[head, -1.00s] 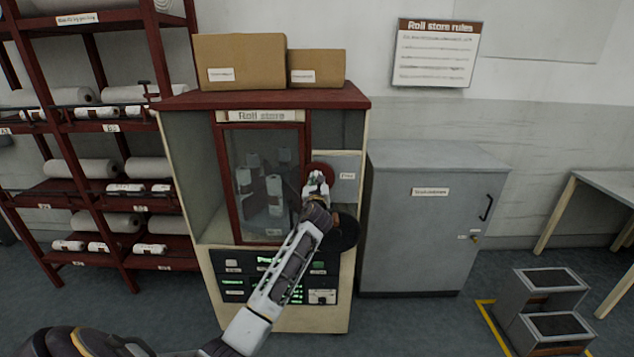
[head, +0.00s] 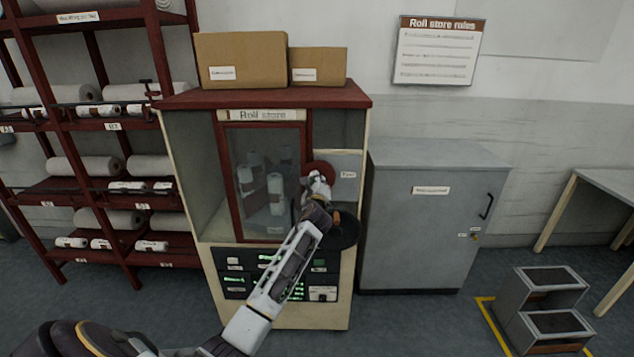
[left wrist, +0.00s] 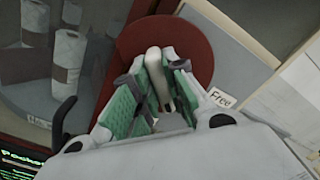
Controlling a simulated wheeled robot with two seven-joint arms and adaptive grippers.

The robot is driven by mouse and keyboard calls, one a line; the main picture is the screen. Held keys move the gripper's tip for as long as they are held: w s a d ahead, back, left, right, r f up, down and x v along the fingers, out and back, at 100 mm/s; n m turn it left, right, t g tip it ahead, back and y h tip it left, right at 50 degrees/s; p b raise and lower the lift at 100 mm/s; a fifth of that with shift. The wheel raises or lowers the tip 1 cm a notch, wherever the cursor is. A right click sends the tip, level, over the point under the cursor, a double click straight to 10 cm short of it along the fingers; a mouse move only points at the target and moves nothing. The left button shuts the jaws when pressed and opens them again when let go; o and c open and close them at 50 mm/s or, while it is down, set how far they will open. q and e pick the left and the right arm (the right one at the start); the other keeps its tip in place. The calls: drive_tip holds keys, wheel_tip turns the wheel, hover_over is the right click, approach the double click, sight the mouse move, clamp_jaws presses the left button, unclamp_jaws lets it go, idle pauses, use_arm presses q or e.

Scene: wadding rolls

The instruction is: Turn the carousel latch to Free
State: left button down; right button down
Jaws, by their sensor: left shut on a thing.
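The carousel latch shows in the left wrist view as a red round plate (left wrist: 192,40) with a pale lever (left wrist: 158,75) across it. In the head view the red plate (head: 320,169) is at the right of the Roll store cabinet (head: 182,175). My left gripper (left wrist: 155,85) is shut on the lever, with its green pads on either side. A "Free" label (left wrist: 221,98) is just right of the gripper in the left wrist view. The gripper hides part of the latch. My left gripper also shows in the head view (head: 318,183). My right gripper is not in view.
A glass door with a red frame (head: 235,195) and white rolls (head: 275,188) behind it is left of the latch. A dark round part (head: 345,232) sits below it. A grey cabinet (head: 420,235) stands to the right. A control panel (head: 234,281) is underneath.

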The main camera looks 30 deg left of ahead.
use_arm(q)
drive_tip(key=n, duration=0.3)
drive_tip(key=shift+a+f+n+b, duration=0.1)
drive_tip(key=shift+f+n+b, duration=0.05)
drive_tip(key=shift+n+b, duration=0.2)
drive_tip(key=n+b, duration=0.1)
drive_tip(key=n, duration=0.2)
drive_tip(key=shift+f, duration=0.1)
drive_tip(key=shift+n, duration=0.65)
drive_tip(key=shift+f+n, duration=0.1)
drive_tip(key=shift+n, duration=0.4)
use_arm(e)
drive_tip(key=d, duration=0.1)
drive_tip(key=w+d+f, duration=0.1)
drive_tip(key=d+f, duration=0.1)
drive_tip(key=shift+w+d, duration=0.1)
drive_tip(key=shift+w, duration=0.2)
